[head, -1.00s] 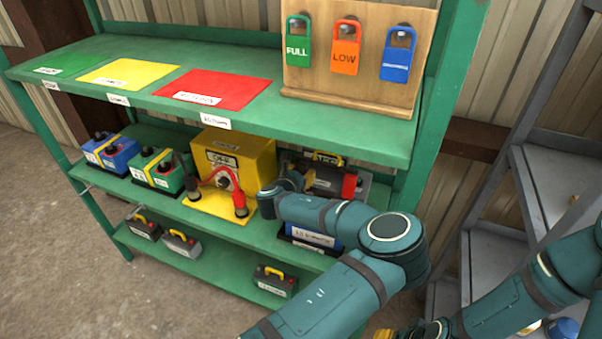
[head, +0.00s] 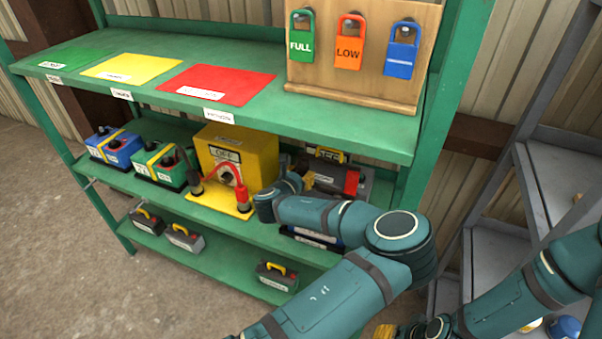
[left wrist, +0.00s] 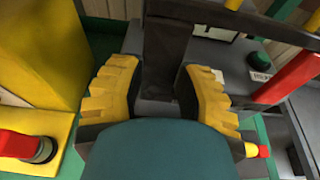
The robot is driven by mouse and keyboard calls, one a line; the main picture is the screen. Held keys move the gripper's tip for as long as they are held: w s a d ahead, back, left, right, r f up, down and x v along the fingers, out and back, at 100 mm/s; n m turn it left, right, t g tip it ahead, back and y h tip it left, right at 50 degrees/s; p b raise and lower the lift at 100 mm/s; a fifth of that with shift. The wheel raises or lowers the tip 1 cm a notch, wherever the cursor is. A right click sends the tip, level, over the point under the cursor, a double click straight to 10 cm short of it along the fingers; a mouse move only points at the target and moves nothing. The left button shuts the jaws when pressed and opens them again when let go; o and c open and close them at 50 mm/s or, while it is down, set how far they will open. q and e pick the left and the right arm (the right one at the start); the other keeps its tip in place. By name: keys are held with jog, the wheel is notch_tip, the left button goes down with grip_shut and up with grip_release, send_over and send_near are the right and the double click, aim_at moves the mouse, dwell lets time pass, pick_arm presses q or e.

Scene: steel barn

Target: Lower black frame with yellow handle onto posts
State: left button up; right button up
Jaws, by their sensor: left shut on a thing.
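My left gripper (left wrist: 160,85) has its yellow ribbed fingers on either side of a dark bar of the black frame (left wrist: 166,40), shut on it. In the head view the left gripper (head: 290,180) is mostly hidden behind my wrist at the middle shelf. The black frame with its yellow handle (head: 330,153) shows beyond it, right of the yellow box. A red post (left wrist: 297,75) and a green cap (left wrist: 260,60) stand at the right in the left wrist view. I cannot tell whether the frame touches the posts. My right gripper (head: 388,330) barely shows at the bottom edge.
The yellow box (head: 250,150) with red and black clamps stands close left of my left gripper. Blue (head: 113,148) and green (head: 165,165) batteries sit further left. The green upper shelf (head: 300,113) lies above. Small dark batteries are on the bottom shelf. A grey rack (head: 560,180) stands right.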

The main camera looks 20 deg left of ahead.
pick_arm(q)
jog(key=shift+s+f, duration=0.1)
jog(key=shift+s, duration=0.2)
jog(key=shift+c, duration=0.7)
jog(key=shift+s, duration=0.1)
grip_shut()
jog(key=shift+s+f, duration=0.3)
jog(key=shift+s, duration=0.2)
jog(key=shift+s+f+b, duration=0.35)
jog(key=shift+s+b, duration=0.05)
jog(key=shift+s, duration=0.05)
jog(key=shift+a, duration=0.1)
jog(key=shift+s+f+b, duration=0.3)
jog(key=shift+s+f, duration=0.05)
jog(key=shift+f, duration=0.1)
jog(key=shift+s+f+b, duration=0.3)
jog(key=shift+f+b, duration=0.05)
jog(key=shift+f, duration=0.2)
